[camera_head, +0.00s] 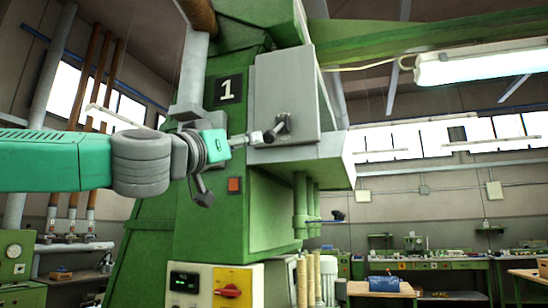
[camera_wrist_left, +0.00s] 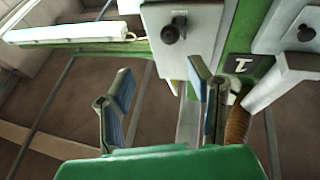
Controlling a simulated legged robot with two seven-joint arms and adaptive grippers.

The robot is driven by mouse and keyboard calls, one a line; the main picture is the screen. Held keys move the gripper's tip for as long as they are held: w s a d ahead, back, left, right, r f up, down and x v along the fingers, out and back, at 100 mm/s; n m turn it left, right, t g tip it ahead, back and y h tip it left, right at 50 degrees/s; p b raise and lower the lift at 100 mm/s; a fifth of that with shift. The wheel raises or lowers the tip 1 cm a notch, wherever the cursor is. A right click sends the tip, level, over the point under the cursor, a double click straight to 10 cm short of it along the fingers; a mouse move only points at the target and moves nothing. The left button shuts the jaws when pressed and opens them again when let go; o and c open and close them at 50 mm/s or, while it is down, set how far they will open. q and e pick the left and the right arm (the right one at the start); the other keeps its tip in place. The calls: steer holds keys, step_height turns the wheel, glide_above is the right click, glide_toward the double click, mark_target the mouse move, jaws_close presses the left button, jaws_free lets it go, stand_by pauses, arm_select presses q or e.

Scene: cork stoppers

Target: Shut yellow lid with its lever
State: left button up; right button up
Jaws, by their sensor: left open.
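I cannot make out a yellow lid. The yellow that shows is a panel (camera_head: 240,278) with a red rotary switch (camera_head: 228,291), low on the green machine (camera_head: 205,240) in the head view. A grey box (camera_head: 285,88) with a dark knob or lever (camera_head: 283,123) sits higher on the machine. My left gripper (camera_head: 258,138) is in front of the machine, pointing right near this knob; contact cannot be told. In the left wrist view its two fingers (camera_wrist_left: 160,103) are apart with nothing between them. A black knob (camera_wrist_left: 173,31) on a grey plate shows beyond them. My right gripper is not in view.
A black sign with a 1 (camera_head: 227,90) and a small red square button (camera_head: 234,184) are on the machine. Green pipes (camera_head: 300,205) hang under the box. A lamp (camera_head: 480,65) hangs at upper right. Workbenches (camera_head: 440,262) stand at the back right.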

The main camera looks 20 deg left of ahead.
mark_target(266, 136)
arm_select(q)
steer(key=p+x, duration=0.1)
steer(key=x, duration=0.3)
steer(key=p+x, duration=0.1)
steer(key=x, duration=0.4)
steer(key=a+p+x, duration=0.1)
steer(key=x, duration=0.3)
steer(key=shift+w+r+p, duration=0.15)
steer(key=shift+w+p, duration=0.2)
steer(key=shift+w, duration=0.05)
steer(key=shift+a, duration=0.75)
steer(key=c, duration=1.1)
steer(key=shift+s+d, duration=0.1)
steer(key=shift+d, duration=0.3)
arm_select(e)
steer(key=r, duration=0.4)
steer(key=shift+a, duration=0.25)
